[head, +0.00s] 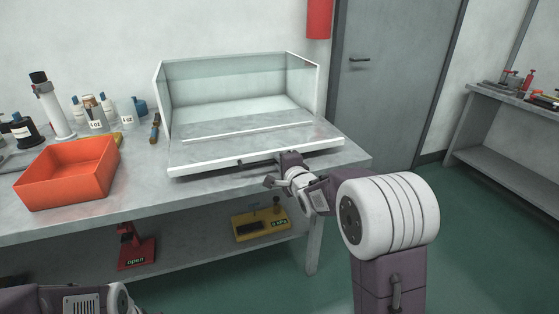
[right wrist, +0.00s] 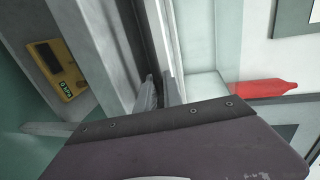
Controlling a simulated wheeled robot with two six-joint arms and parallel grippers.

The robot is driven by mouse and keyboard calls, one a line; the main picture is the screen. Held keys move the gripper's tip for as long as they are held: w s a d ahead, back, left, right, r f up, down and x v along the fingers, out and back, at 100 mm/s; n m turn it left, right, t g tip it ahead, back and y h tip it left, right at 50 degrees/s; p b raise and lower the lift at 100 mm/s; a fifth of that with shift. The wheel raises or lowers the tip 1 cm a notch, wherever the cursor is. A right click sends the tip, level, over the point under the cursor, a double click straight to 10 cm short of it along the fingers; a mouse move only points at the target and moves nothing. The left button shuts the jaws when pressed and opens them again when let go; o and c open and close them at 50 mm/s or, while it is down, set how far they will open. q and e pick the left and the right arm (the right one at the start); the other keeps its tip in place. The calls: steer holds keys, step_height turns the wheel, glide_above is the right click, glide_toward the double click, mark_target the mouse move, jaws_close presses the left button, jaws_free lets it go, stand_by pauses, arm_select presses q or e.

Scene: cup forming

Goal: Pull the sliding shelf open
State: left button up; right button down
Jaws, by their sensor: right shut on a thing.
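The sliding shelf (head: 220,152) is a flat grey panel with a white front edge, at the front of a clear-walled case (head: 235,80) on the table. The panel reaches out toward me in front of the case. My right gripper (head: 276,168) is at the shelf's front edge, right of its middle, and is shut on it. In the right wrist view the two fingers (right wrist: 160,90) meet the long edge; the exact contact is partly hidden behind the gripper body. Only part of my left arm shows at the lower left of the head view; its gripper is not in view.
An orange bin (head: 70,175) stands on the table (head: 150,190) at left, with several bottles (head: 97,113) behind it. Below are a yellow device (head: 260,223) and a red device (head: 135,245). A grey door (head: 395,70) is at the back. Open green floor (head: 480,230) lies at right.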

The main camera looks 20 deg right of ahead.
steer(key=c, duration=1.5)
jaws_free()
steer(key=p+v, duration=0.1)
steer(key=v, duration=0.8)
steer(key=shift+p, duration=0.35)
steer(key=shift+a, duration=0.1)
